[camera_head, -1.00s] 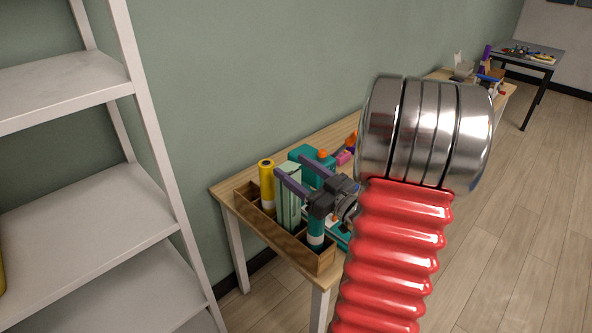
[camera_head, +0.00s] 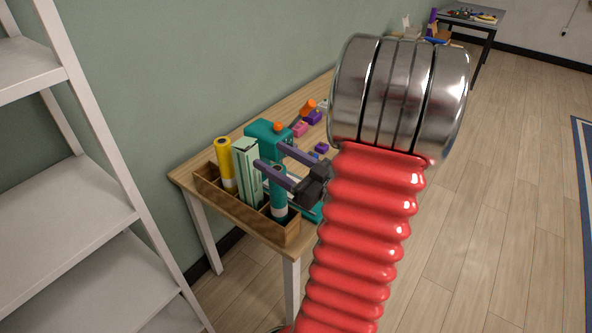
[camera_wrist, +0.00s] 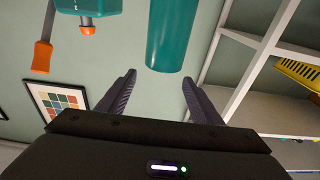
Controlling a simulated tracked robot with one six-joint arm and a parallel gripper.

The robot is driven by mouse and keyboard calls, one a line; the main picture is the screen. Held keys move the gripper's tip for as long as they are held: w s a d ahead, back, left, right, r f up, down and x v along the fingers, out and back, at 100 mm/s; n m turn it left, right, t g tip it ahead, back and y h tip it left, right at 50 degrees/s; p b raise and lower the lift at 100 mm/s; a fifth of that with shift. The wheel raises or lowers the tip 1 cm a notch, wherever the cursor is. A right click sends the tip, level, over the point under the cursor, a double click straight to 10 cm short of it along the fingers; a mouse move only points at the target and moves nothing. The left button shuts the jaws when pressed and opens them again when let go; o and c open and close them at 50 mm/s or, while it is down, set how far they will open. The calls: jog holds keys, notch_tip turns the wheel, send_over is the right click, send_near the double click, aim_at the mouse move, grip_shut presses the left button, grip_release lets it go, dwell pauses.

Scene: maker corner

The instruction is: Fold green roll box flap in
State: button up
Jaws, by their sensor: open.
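The pale green roll box (camera_head: 248,175) stands upright in a wooden tray between a yellow roll and a teal roll. A light flap (camera_head: 244,146) shows at its top; its exact angle is hard to tell. My gripper (camera_head: 270,154) is open and empty just right of the box's upper part, its purple fingers pointing left. One fingertip appears close to the box's right edge; I cannot tell whether it touches. In the wrist view, my gripper (camera_wrist: 159,87) shows both fingers apart. The teal roll (camera_wrist: 173,38) is beyond them, and the green box is not visible there.
The yellow roll (camera_head: 224,165) stands left of the box in the wooden tray (camera_head: 284,233). A teal machine with an orange knob (camera_head: 267,134) stands behind. Small coloured parts lie farther along the table. A white shelf unit (camera_head: 80,160) is at the left.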

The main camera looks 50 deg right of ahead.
jog(key=shift+s+d+f, duration=0.1)
jog(key=shift+s+f, duration=0.1)
jog(key=shift+s, duration=1.3)
jog(key=shift+s+f, duration=0.15)
jog(key=shift+s, duration=1.3)
